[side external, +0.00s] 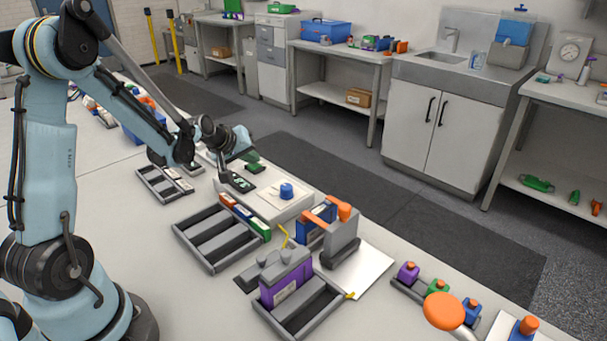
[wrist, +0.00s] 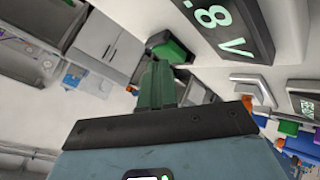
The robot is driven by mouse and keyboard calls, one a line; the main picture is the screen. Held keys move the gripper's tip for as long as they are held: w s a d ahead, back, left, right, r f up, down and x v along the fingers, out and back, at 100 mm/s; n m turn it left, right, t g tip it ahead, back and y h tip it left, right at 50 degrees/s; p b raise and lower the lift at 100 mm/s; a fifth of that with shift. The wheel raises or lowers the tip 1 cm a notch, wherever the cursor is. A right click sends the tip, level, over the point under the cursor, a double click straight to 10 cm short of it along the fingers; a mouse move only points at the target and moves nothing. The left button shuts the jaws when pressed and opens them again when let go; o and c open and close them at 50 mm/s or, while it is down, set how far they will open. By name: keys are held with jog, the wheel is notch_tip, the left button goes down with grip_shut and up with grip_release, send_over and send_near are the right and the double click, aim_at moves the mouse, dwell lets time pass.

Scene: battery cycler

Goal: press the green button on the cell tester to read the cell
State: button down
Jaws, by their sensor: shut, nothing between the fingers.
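The cell tester shows in the wrist view as a dark screen (wrist: 225,25) with large pale-green characters ending in "8 V". A green button (wrist: 172,47) in a dark surround sits beside the screen. My gripper (wrist: 156,68) is shut and empty, its green fingers together with their tips close to the button. I cannot tell whether they touch it. In the side external view my gripper (side external: 252,161) is low over the bench, beside the tester's small dark display (side external: 239,182). The button cannot be made out clearly there.
Grey slotted trays (side external: 190,240), a purple block (side external: 286,283) and an orange-and-grey fixture (side external: 342,243) crowd the bench nearer the camera. A dark mat (side external: 300,160) covers the floor behind.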

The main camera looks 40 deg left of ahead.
aim_at(252, 167)
jog(key=shift+r, duration=0.9)
jog(key=shift+r, duration=0.1)
jog(key=shift+r, duration=2.4)
